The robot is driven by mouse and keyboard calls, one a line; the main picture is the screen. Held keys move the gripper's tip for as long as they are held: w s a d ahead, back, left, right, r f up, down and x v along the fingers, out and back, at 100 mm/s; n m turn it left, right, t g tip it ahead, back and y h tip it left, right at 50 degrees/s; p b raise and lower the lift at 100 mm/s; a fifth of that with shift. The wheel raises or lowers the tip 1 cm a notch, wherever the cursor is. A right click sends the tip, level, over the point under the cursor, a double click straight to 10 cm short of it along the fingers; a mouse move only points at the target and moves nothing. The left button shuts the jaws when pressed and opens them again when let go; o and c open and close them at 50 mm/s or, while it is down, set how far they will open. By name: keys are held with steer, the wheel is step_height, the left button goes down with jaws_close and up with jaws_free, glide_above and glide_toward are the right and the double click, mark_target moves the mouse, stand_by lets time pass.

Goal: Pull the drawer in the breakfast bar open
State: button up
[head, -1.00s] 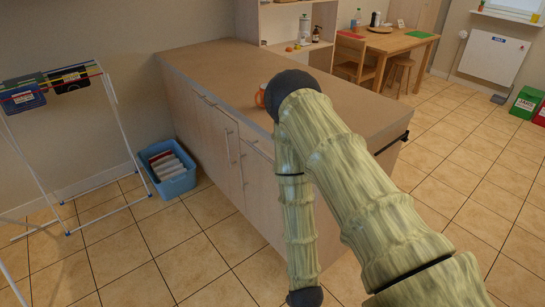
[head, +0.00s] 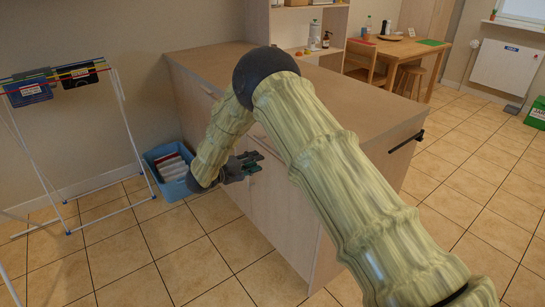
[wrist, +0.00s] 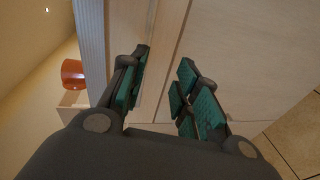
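The breakfast bar (head: 345,92) is a long wooden unit with pale fronts and a brown top. My gripper (head: 254,163) is in front of its long side, beside the upper part of the fronts. In the wrist view my gripper (wrist: 165,82) is open, its two green-padded fingers apart with nothing clearly held between them. The pale drawer front (wrist: 129,25) shows beyond the fingers, below the worktop edge, with a seam beside a larger panel. The drawer's handle is not clearly visible. My arm hides much of the bar's front in the head view. I cannot tell whether the fingers touch it.
An orange-red cup (wrist: 73,73) shows near the worktop in the wrist view. A blue basket (head: 172,170) stands on the floor left of the bar, near a drying rack (head: 128,120). A black rail (head: 405,142) juts from the bar's right end. The tiled floor in front is clear.

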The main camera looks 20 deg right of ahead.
steer(key=shift+g+h, duration=0.3)
steer(key=shift+g, duration=0.5)
steer(key=w+d, duration=0.1)
steer(key=d, duration=0.2)
steer(key=w+d, duration=0.3)
steer(key=d, duration=0.2)
steer(key=shift+w+d+r, duration=0.15)
steer(key=shift+d+r, duration=0.1)
steer(key=shift+d, duration=0.1)
steer(key=shift+c, duration=0.4)
jaws_close()
